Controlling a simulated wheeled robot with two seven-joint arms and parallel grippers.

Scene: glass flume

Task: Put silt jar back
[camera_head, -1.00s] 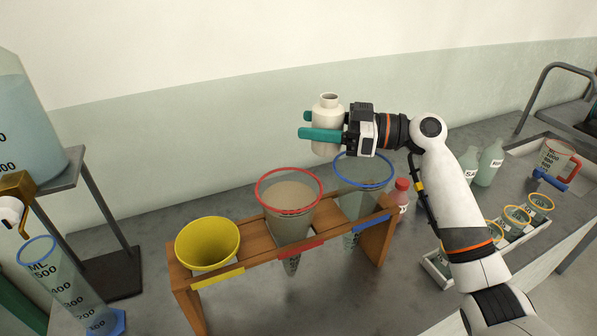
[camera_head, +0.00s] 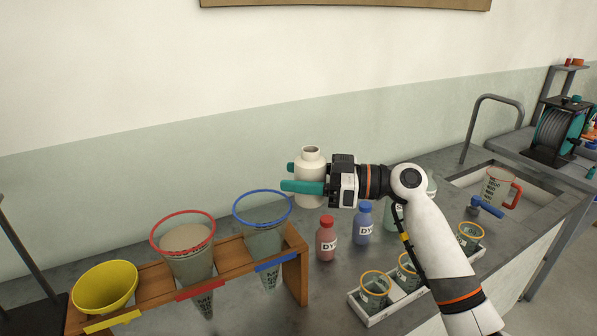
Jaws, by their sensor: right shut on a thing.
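The silt jar, a cream jar (camera_head: 311,163) with a narrow open neck, is held upright above the bench. My right gripper (camera_head: 304,183) is shut on it, with its teal fingers around the jar's body. The jar's label, if it has one, does not show. The jar is up and to the right of the blue-rimmed cone (camera_head: 262,232), near the wall. My left gripper is out of view.
A wooden rack (camera_head: 297,270) holds the blue-rimmed cone, a red-rimmed cone (camera_head: 183,242) and a yellow funnel (camera_head: 105,288). Red (camera_head: 326,240) and blue (camera_head: 363,224) dye bottles stand below the jar. A white tray (camera_head: 385,313) holds beakers. Pale bottles are partly behind my arm.

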